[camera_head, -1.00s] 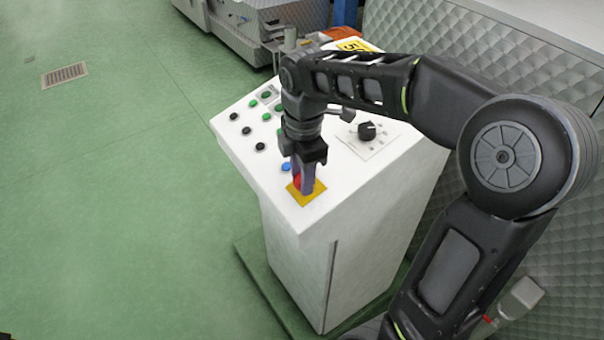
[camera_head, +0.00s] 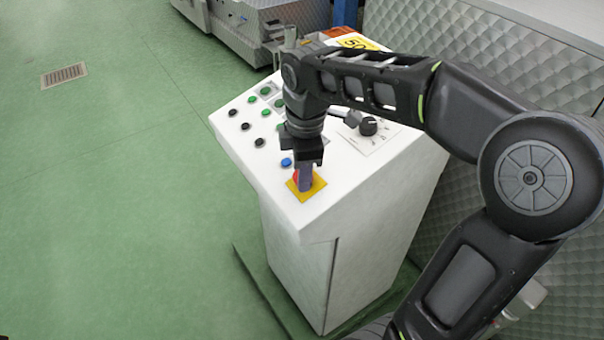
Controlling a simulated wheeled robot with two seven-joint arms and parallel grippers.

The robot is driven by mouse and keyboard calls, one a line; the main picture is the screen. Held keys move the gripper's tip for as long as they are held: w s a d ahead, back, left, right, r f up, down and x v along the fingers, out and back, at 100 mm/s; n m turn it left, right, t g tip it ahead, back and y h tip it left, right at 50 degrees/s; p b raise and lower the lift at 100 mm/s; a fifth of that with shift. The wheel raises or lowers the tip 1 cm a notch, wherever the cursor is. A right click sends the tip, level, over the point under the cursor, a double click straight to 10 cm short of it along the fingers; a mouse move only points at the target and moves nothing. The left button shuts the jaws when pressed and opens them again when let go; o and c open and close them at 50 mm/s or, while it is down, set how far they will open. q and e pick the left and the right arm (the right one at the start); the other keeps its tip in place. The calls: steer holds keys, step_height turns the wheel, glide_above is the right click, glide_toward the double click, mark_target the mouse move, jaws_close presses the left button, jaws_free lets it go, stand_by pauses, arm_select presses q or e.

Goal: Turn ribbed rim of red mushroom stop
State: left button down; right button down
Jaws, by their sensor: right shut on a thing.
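The red mushroom stop (camera_head: 296,176) sits on a yellow square plate (camera_head: 309,193) near the front corner of the white control desk's sloped top. Only a sliver of its red side shows; my gripper hides most of it and its ribbed rim. My right gripper (camera_head: 304,184) points down over the stop and is shut on it. My right arm reaches in from the right. My left gripper is not in view.
The white desk (camera_head: 285,212) carries a blue button (camera_head: 286,162), several black and green buttons, and a black rotary knob (camera_head: 368,126) close to my arm. A quilted metal wall (camera_head: 440,40) stands behind. Green floor (camera_head: 120,200) is open at left.

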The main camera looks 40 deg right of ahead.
steer(key=m+t+b, duration=0.1)
steer(key=m+b, duration=0.1)
steer(key=m, duration=0.1)
steer(key=shift+f+m+h+b, duration=0.15)
steer(key=shift+m+h+b, duration=0.15)
steer(key=shift+m+b, duration=0.1)
steer(key=shift+s+m+b, duration=0.1)
steer(key=shift+m+b, duration=0.35)
steer(key=shift+m, duration=0.25)
steer(key=c, duration=0.9)
jaws_free()
steer(key=shift+r, duration=0.25)
steer(key=v, duration=0.7)
steer(key=shift+a+r, duration=0.2)
steer(key=shift+r, duration=0.1)
steer(key=shift+s, duration=0.1)
